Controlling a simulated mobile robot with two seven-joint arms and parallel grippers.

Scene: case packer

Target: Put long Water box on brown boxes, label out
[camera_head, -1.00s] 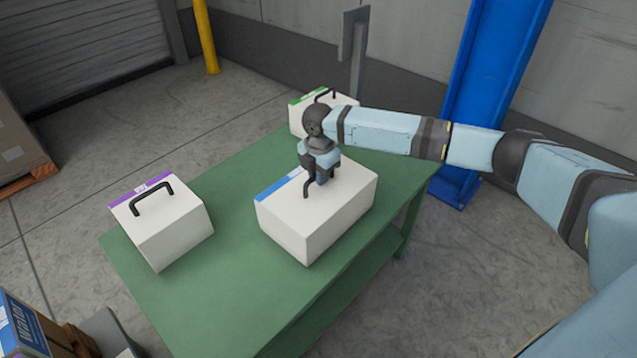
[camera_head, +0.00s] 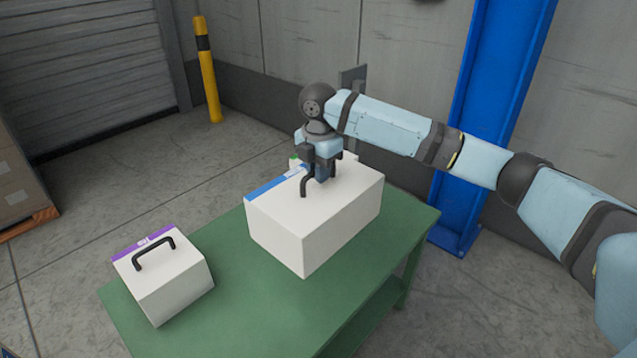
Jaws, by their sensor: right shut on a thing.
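The long white box (camera_head: 315,222) with a blue stripe along its far left top edge is held by its black handle in my right gripper (camera_head: 318,170). It looks raised above the green table (camera_head: 270,318), roughly level. The stripe's print is too small to read. My right gripper is shut on the handle, partly covering it. My left gripper is not in view. Brown boxes (camera_head: 15,180) show at the left edge, on a wooden pallet.
A smaller white box (camera_head: 175,290) with a purple stripe and black handle stands on the table's left part. A green-striped box (camera_head: 294,161) is mostly hidden behind the held box. A blue column (camera_head: 490,110) and a yellow post (camera_head: 207,80) stand behind.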

